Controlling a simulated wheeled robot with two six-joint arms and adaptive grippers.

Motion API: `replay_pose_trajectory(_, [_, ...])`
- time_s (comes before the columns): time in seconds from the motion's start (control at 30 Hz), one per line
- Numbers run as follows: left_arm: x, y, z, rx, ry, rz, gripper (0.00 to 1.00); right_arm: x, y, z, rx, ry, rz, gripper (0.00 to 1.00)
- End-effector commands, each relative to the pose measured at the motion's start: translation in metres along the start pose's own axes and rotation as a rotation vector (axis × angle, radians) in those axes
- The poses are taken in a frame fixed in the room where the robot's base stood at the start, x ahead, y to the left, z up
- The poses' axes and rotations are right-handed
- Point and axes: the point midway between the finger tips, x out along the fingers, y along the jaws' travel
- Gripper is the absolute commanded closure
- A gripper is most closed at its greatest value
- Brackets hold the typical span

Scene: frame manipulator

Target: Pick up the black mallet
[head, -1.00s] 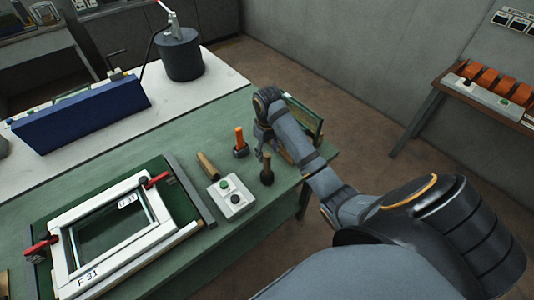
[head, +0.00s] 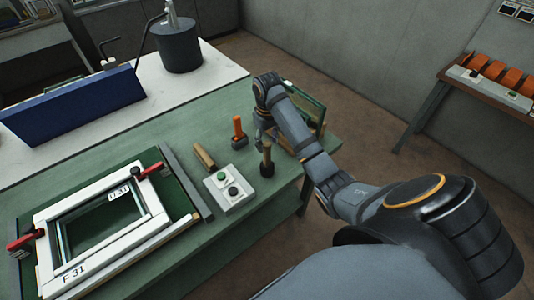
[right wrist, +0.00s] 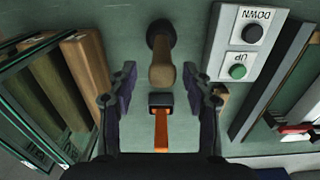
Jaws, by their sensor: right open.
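The black mallet (head: 267,168) stands on its black head on the green bench, with its wooden handle pointing up. In the right wrist view its round black head (right wrist: 161,36) is at the top and its handle end points toward the camera. My right gripper (head: 263,130) is open and stands just behind the mallet in the head view. In the right wrist view my right gripper (right wrist: 161,80) has a finger on either side of the handle's line, with no visible contact. How far the handle reaches between the fingertips is unclear. My left gripper is out of view.
An orange-handled mallet (head: 238,130) stands close by, also between the fingers' lines in the wrist view. A white frame (head: 95,228) is clamped farther left. Glass panes (right wrist: 35,110) stand beside the gripper.

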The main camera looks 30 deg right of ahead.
Motion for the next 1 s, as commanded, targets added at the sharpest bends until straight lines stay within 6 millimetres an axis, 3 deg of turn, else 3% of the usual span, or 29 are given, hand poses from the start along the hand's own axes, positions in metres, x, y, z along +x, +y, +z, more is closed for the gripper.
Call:
replay_pose_trajectory(0.03, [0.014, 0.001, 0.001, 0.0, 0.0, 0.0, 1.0, 0.015, -0.001, 0.001, 0.0, -0.001, -0.001, 0.5])
replay_pose_trajectory(0.2, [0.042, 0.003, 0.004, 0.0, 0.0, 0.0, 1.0, 0.044, -0.002, 0.001, 0.0, -0.001, 0.0, 0.5])
replay_pose_trajectory(0.47, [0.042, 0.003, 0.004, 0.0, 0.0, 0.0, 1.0, 0.044, -0.002, 0.001, 0.0, -0.001, 0.0, 0.5])
replay_pose_trajectory(0.83, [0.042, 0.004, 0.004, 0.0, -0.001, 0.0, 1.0, 0.044, -0.002, 0.001, 0.0, -0.001, 0.0, 0.98])
replay_pose_trajectory(1.0, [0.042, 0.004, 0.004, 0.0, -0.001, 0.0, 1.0, 0.044, -0.002, 0.0, 0.0, 0.001, 0.0, 1.0])
